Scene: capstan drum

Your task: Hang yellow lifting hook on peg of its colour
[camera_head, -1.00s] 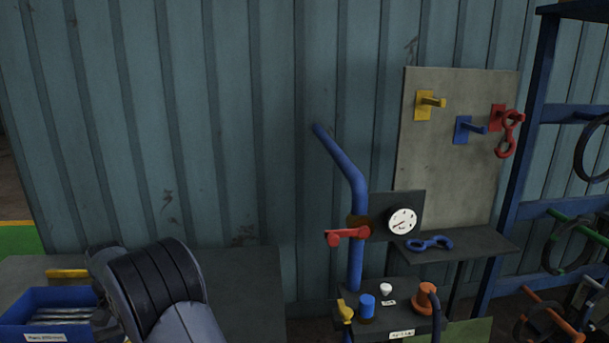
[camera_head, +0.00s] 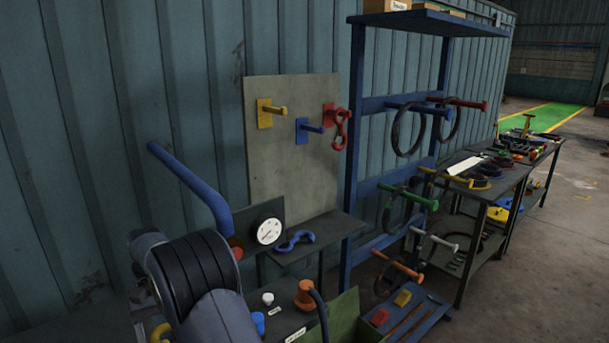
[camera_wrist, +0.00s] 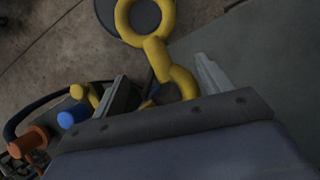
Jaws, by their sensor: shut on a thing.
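The yellow lifting hook (camera_wrist: 155,50) is in my gripper (camera_wrist: 165,88) in the wrist view. Its round eye sticks out beyond the fingers and its lower part lies between them. The yellow peg (camera_head: 272,110) is at the upper left of the grey board (camera_head: 290,170) in the head view and is empty. The blue peg (camera_head: 309,129) is lower right of it and also empty. The red peg (camera_head: 331,114) carries a red hook (camera_head: 341,135). A blue hook (camera_head: 295,241) lies on the shelf below. My gripper cannot be made out in the head view.
A pressure gauge (camera_head: 269,231) and a slanted blue pipe (camera_head: 195,185) stand left of the shelf (camera_head: 325,232). A blue rack (camera_head: 352,150) with rings rises right of the board. Knobs, including an orange one (camera_head: 305,295), stand below. Open floor (camera_head: 560,230) lies far right.

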